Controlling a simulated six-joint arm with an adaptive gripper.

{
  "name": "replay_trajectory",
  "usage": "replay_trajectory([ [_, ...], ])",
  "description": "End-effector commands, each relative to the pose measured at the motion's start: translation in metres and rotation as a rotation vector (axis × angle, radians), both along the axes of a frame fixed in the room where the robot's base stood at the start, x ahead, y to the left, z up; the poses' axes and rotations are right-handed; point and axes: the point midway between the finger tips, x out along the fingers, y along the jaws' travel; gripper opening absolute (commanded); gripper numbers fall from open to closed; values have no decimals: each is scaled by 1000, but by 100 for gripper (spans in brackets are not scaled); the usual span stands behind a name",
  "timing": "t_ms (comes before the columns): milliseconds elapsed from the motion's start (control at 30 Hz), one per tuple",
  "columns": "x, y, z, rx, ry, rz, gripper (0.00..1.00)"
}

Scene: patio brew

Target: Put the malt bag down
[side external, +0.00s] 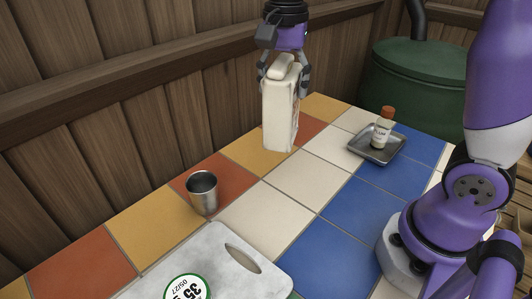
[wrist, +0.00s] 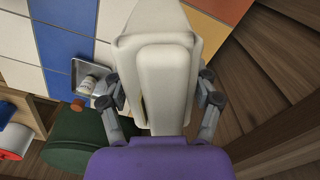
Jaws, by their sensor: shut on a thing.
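The malt bag (side external: 280,112) is a tall cream-coloured bag, upright over the far left part of the tiled table. My gripper (side external: 284,75) is above it, with its fingers shut on either side of the bag's narrower top. The bag's lower end is at or just above an orange-yellow tile; I cannot tell whether it touches. In the wrist view the bag (wrist: 165,80) fills the middle between the two fingers of my gripper (wrist: 163,92), and it hides the tiles below it.
A metal cup (side external: 202,192) stands on a red tile nearer the camera. A grey tray (side external: 364,146) holds a small bottle (side external: 382,130) with an orange cap. A marble board (side external: 222,275) lies at the front. A wooden wall (side external: 130,90) runs behind the table; a green barrel (side external: 415,85) stands beyond.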

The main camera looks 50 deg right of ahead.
Motion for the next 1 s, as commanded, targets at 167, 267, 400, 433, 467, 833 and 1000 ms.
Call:
replay_trajectory([
  [167, -13, 2, -8, 0, -1, 461, 12],
  [267, -19, 3, -12, -1, -3, 698, 12],
  [400, -26, 3, -17, -1, -2, 949, 12],
  [433, -26, 4, -17, -1, -2, 988, 12],
  [467, -27, 4, -18, -1, -2, 1023, 12],
  [833, -30, 4, -20, -1, -2, 1133, 12],
  [1000, -33, 22, -17, -2, -3, 1140, 12],
])
